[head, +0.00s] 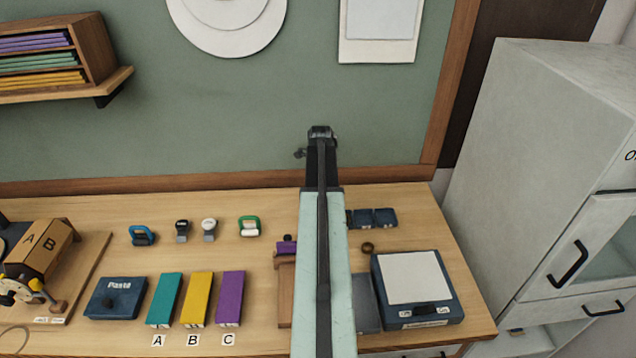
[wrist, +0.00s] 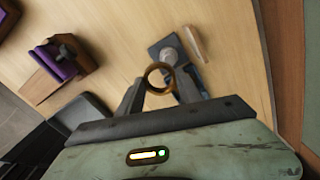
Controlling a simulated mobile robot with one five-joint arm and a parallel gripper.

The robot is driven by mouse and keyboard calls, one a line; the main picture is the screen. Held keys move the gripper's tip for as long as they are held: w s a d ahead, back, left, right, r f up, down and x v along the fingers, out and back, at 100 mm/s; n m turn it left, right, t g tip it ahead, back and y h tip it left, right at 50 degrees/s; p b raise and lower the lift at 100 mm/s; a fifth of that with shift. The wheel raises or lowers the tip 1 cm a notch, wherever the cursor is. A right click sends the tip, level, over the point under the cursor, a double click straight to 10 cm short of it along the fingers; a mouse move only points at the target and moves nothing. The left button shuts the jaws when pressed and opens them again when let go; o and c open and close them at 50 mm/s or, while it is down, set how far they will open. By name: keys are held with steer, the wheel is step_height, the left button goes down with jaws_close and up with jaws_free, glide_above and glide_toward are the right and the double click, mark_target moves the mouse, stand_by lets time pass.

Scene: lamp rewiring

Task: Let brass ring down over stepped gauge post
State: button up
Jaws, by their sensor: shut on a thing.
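In the wrist view, my gripper (wrist: 160,88) is shut on the brass ring (wrist: 150,75). The ring sits between the fingertips with its opening facing the camera. Beyond it, a short grey post (wrist: 170,50) stands on a dark blue base (wrist: 156,48). This looks like the gauge post, but its steps are too small to make out. The ring and right finger overlap its near side in the picture. The ring appears apart from the post; the height gap cannot be told. In the head view, my arm hides the gripper and the post.
A wooden strip (wrist: 194,43) lies beside the blue base. A purple block on a wooden stand (wrist: 65,68) is to the left. In the head view, a blue box with a white top (head: 412,280), dark blue blocks (head: 385,217) and a small brown round thing (head: 367,247) lie right of my arm.

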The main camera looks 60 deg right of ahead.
steer(key=shift+w+d+r+m, duration=0.2)
steer(key=shift+w+d+r, duration=0.1)
steer(key=shift+d, duration=0.15)
steer(key=shift+w+d+r+m, duration=0.2)
steer(key=shift+w+d+r, duration=0.1)
steer(key=shift+d, duration=0.15)
step_height(320, 180, down, 6)
steer(key=b, duration=0.6)
steer(key=shift+f, duration=0.15)
steer(key=shift+f+b, duration=0.8)
steer(key=shift+b, duration=0.1)
stand_by(1.0)
steer(key=o, duration=1.4)
steer(key=shift+o, duration=0.4)
steer(key=o, duration=0.4)
